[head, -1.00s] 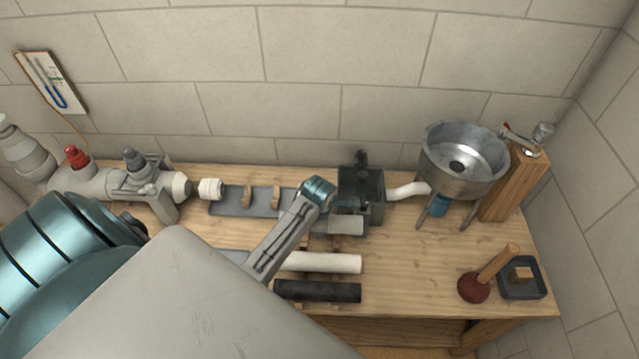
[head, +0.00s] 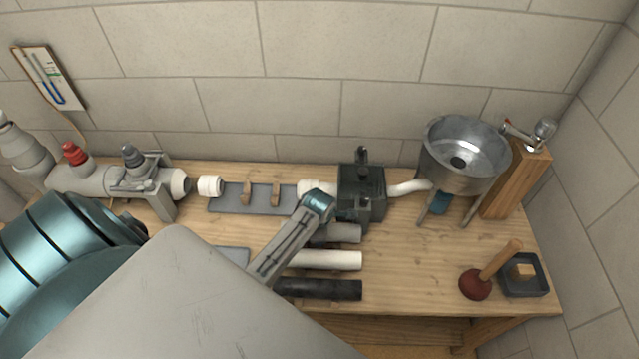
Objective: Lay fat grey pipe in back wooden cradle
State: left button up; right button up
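The fat grey pipe (head: 343,233) shows beside and partly behind my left wrist, above the white pipe in the picture; I cannot tell whether it is raised or resting. The back wooden cradle (head: 275,195) is a pair of brown supports on a dark plate (head: 227,204), empty, left of my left wrist. My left arm comes in from the left, its teal wrist (head: 318,200) over the gap between the plate and a dark box. The fingers of my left gripper are hidden below the wrist. My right gripper does not show.
A white pipe (head: 330,260) and a black pipe (head: 325,290) lie in front. White couplings (head: 210,187) (head: 308,186) flank the plate. The dark box (head: 362,195), steel basin (head: 465,155) and plunger (head: 477,284) stand to the right. The table between box and plunger is clear.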

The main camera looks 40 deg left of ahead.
pick_arm(q)
jog(key=shift+f, duration=0.1)
dwell(0.3)
jog(key=o, duration=1.1)
jog(key=b+v, duration=0.2)
jog(key=v, duration=0.7)
jog(key=shift+d+r, duration=0.1)
jog(key=shift+r, duration=0.2)
jog(key=shift+s+r+b, duration=0.15)
jog(key=shift+r+b, duration=0.15)
jog(key=shift+r, duration=0.3)
jog(key=shift+s+f, duration=0.1)
